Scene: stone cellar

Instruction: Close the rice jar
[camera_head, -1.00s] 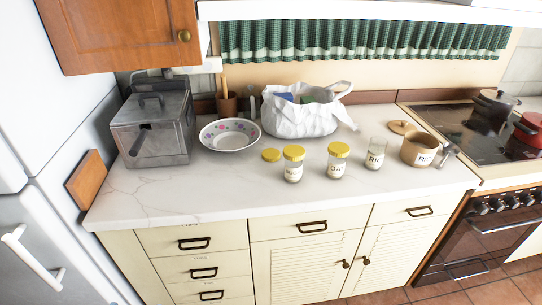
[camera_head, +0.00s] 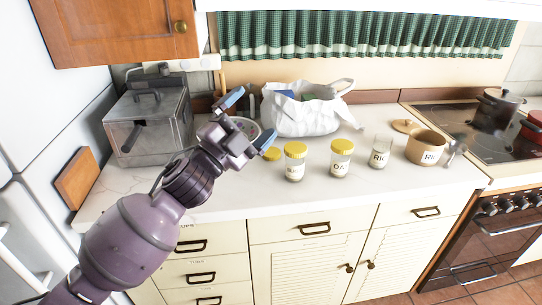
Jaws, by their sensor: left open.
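An open glass jar (camera_head: 380,152) with a label starting "RI" stands upright on the counter, without a lid. A yellow lid (camera_head: 271,154) lies flat on the counter, left of the yellow-lidded jars. A tan pot (camera_head: 427,148), also labelled "RI", stands open at the right, with a round tan lid (camera_head: 406,126) lying behind its left side. My left gripper (camera_head: 251,119) is open and empty, above the counter near the patterned bowl. One fingertip is just above the yellow lid in the picture; I cannot tell the height gap. My right gripper is not in view.
Two closed jars with yellow lids, one (camera_head: 295,162) and another (camera_head: 341,158), stand between the loose lid and the glass jar. A white bag (camera_head: 300,118) stands behind. My arm partly hides the bowl (camera_head: 247,127) and fryer (camera_head: 150,125). The front counter strip is clear.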

